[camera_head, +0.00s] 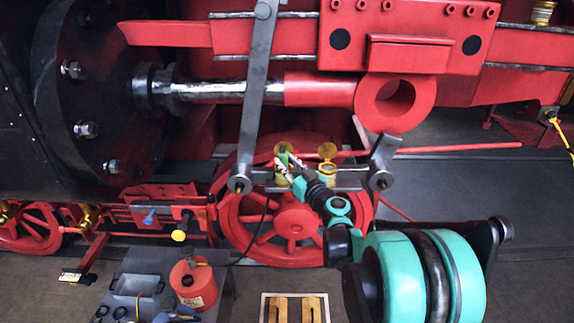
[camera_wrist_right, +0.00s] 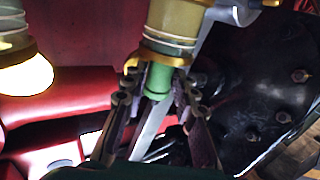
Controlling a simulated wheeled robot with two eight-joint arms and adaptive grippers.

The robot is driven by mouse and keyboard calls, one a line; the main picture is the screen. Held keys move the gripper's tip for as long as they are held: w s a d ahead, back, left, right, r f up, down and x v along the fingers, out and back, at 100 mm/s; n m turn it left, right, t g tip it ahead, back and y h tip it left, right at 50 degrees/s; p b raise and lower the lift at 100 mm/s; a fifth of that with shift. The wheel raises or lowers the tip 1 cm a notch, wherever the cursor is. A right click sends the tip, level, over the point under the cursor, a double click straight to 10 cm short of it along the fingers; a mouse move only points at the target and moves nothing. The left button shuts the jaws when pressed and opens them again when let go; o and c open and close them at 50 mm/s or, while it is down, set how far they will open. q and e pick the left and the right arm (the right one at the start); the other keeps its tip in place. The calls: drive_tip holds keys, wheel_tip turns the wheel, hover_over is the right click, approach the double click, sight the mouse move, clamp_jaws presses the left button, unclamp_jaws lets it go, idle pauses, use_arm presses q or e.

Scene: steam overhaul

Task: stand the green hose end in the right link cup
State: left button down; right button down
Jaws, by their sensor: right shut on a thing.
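My right gripper (camera_head: 284,168) reaches in from the lower right and is at the left one of two brass-rimmed cups. In the right wrist view its fingers (camera_wrist_right: 158,105) are shut on the green hose end (camera_wrist_right: 158,78). The green end is also a small spot in the head view (camera_head: 284,158). It is at the brass rim of the left cup (camera_wrist_right: 172,25); I cannot tell how far it is inside. The other cup, to the right in the head view (camera_head: 328,152), is free of the gripper and shows at the left of the wrist view (camera_wrist_right: 25,78).
A steel rod (camera_head: 256,95) hangs just left of the cups, and a steel link (camera_head: 381,160) stands to their right. A red spoked wheel (camera_head: 292,220) is behind. Below are a grey tray (camera_head: 137,284), a red can (camera_head: 193,282) and a wooden-slatted frame (camera_head: 294,308).

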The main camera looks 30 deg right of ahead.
wheel_tip(320, 180, up, 7)
drive_tip(key=p, duration=0.4)
drive_tip(key=shift+f+p, duration=0.15)
drive_tip(key=shift+p, duration=0.15)
idle(0.4)
